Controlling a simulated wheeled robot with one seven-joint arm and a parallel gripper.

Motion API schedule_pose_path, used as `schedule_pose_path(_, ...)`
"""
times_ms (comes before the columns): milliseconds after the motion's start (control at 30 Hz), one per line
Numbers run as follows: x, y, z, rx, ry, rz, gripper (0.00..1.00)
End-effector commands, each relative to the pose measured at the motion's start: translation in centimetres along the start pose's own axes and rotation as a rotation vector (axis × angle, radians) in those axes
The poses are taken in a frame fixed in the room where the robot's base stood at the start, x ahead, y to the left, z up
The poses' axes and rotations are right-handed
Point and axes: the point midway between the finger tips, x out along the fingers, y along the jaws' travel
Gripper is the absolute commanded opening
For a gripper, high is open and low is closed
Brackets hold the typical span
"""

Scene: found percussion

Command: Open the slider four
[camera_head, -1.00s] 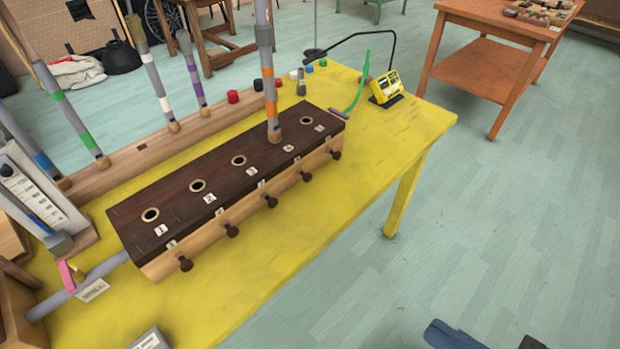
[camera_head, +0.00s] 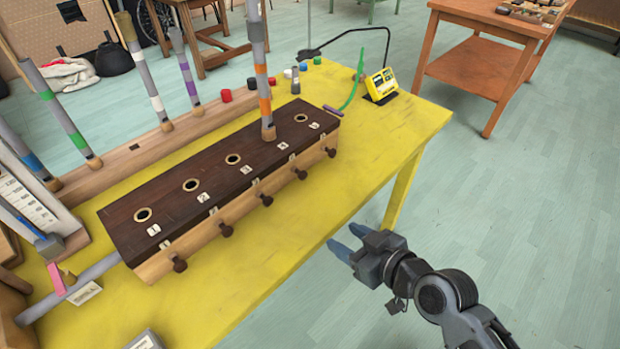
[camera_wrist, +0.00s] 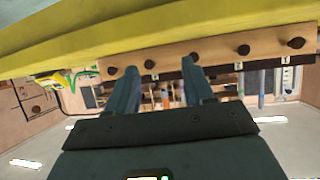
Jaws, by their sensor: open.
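A long wooden box (camera_head: 190,215) with a dark top and numbered holes stands on the yellow table. A row of dark knobs runs along its front. Slider four's knob (camera_head: 301,174) is second from the far right end; a grey tube with orange bands (camera_head: 266,105) stands upright in the hole above it. My gripper (camera_head: 347,240) is open and empty, beyond the table's front edge, apart from the box. In the wrist view, which is upside down, the slider four knob (camera_wrist: 151,64) appears between my fingers (camera_wrist: 160,68), farther off.
The yellow table (camera_head: 300,245) is bare between the box and its front edge. A yellow device (camera_head: 381,84) and a green curved strip (camera_head: 352,85) are beyond the box's far end. Banded tubes stand in a wooden rack (camera_head: 130,150) behind. Open floor lies to the right.

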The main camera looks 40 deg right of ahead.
Motion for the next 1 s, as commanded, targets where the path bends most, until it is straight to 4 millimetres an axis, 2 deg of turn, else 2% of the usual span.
schedule_pose_path(33,1.9,1.1,-1.1,-0.002,0.011,-0.008,0.52)
schedule_pose_path(200,6.3,3.7,-4.2,-0.025,0.032,-0.068,0.52)
schedule_pose_path(400,8.5,5.4,-6.7,-0.05,0.056,-0.116,0.52)
schedule_pose_path(633,10.2,5.4,-7.3,-0.054,0.06,-0.126,0.52)
schedule_pose_path(1000,15.4,4.7,-7.5,-0.055,0.06,-0.125,0.52)
